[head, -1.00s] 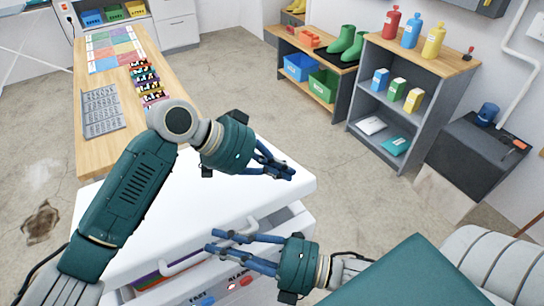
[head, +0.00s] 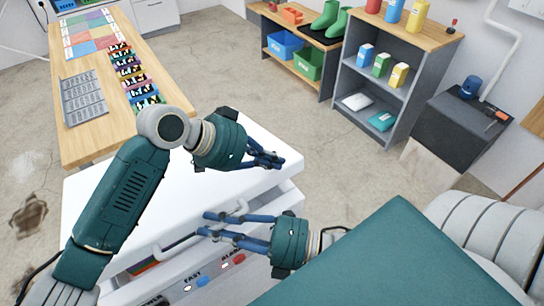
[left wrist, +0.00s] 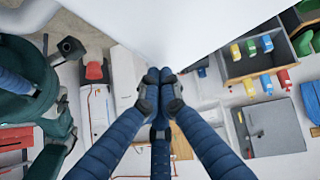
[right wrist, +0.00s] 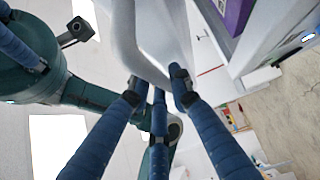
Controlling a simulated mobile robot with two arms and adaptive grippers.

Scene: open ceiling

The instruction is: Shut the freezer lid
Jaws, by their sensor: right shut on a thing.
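The white freezer lid (head: 130,205) is tilted partly open over the white freezer body (head: 215,268). A narrow gap at the front shows coloured contents (head: 148,264). A white handle (head: 242,207) runs along the lid's front edge. My right gripper (head: 205,223) is shut on this handle, and the white bar also shows between its fingers in the right wrist view (right wrist: 150,70). My left gripper (head: 278,162) is above the lid's right side, its fingers together and empty. In the left wrist view, its fingertips (left wrist: 160,76) are near the white lid surface (left wrist: 165,30).
A wooden table (head: 90,140) with a grey sheet and coloured items stands behind the freezer at left. A shelf (head: 395,105) with bottles and boxes and a dark cabinet (head: 460,140) stand to the right. Concrete floor between them is clear.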

